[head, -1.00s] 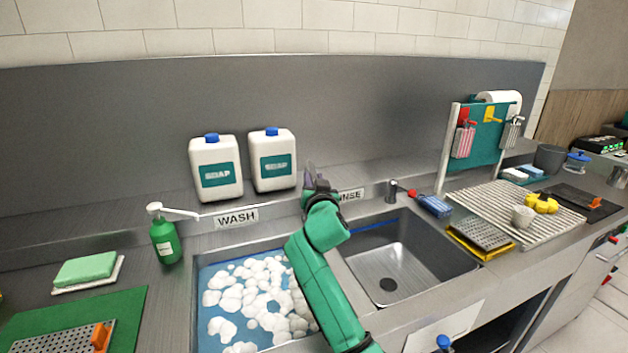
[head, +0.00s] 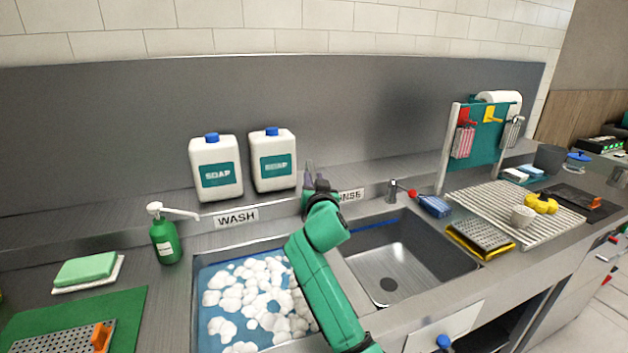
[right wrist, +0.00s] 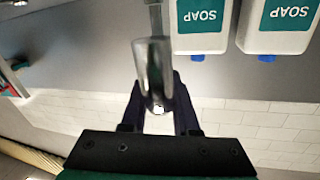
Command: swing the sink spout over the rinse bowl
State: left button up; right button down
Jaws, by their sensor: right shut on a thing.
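My right gripper (head: 310,172) is at the back of the sink, above the divider between the two bowls. In the right wrist view its dark fingers are shut on the metal sink spout (right wrist: 153,68), a shiny upright tube between them. In the head view my green right arm and gripper hide the spout. The rinse bowl (head: 412,250) is the empty steel basin to the right of my arm, its left side partly covered by the arm. The wash bowl (head: 208,300), with blue water and white foam, lies on the left. My left gripper is out of view.
Two white soap jugs (head: 216,168) stand on the back ledge, close to my right gripper. A green pump bottle (head: 165,240) stands left of the wash bowl. A small metal fitting with a red tip (head: 392,190) stands behind the rinse bowl. A drying rack (head: 480,205) lies right.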

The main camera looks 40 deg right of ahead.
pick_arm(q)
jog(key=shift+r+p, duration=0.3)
pick_arm(e)
jog(key=shift+s+d, duration=0.1)
jog(key=shift+d, duration=0.1)
dwell(0.3)
